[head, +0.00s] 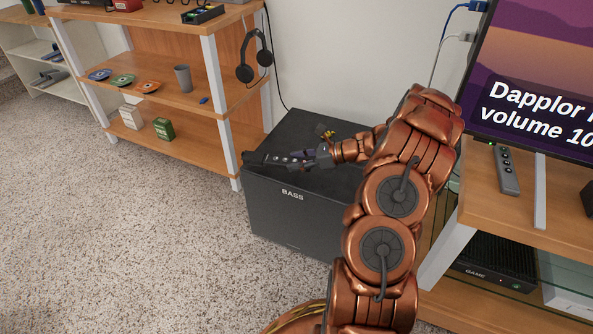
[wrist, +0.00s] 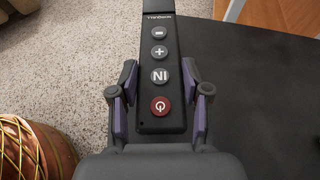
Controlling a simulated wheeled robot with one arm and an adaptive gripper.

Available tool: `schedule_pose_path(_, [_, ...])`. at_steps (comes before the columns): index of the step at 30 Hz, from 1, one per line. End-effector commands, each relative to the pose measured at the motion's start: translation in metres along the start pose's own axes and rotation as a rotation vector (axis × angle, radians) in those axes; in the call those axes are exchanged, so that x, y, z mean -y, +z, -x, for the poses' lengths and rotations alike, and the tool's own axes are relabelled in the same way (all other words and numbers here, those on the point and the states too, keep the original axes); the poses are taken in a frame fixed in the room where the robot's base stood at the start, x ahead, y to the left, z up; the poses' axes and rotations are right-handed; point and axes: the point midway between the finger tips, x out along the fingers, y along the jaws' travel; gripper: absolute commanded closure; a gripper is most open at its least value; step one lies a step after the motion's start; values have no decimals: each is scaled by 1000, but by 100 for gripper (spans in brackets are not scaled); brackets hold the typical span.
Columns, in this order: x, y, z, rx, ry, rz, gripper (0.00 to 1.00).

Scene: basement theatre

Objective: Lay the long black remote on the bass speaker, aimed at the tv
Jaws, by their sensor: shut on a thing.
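The long black remote (wrist: 160,75) is between my gripper's fingers in the wrist view, buttons up, with its red power button nearest the palm. In the head view the remote (head: 275,158) lies roughly level by the left edge of the bass speaker (head: 292,215), its free end pointing left. I cannot tell whether it touches the top. My gripper (head: 312,157) is shut on it, over the speaker's dark top. In the wrist view the speaker top (wrist: 260,100) is to the right and carpet to the left. The tv (head: 530,70) is at the upper right, partly cut off.
A grey remote (head: 507,168) lies on the tv stand (head: 560,215). A small yellow and black thing (head: 327,134) is on the speaker's top behind my gripper. Headphones (head: 254,55) hang on the wooden shelf (head: 165,90) at left. Carpet in front is clear.

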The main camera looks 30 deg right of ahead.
Motion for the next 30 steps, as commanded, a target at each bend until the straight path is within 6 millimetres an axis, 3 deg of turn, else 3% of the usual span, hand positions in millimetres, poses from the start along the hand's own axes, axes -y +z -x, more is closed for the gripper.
schedule_pose_path(7, [1, -31, -14, -1, 1, 0, 90])
schedule_pose_path(20, [1, -33, -15, 0, 0, 2, 90])
schedule_pose_path(21, [1, -34, -15, -1, 0, 3, 52])
schedule_pose_path(28, [1, -34, -15, 0, 0, 3, 28])
schedule_pose_path(30, [1, -34, -15, 0, 0, 3, 28])
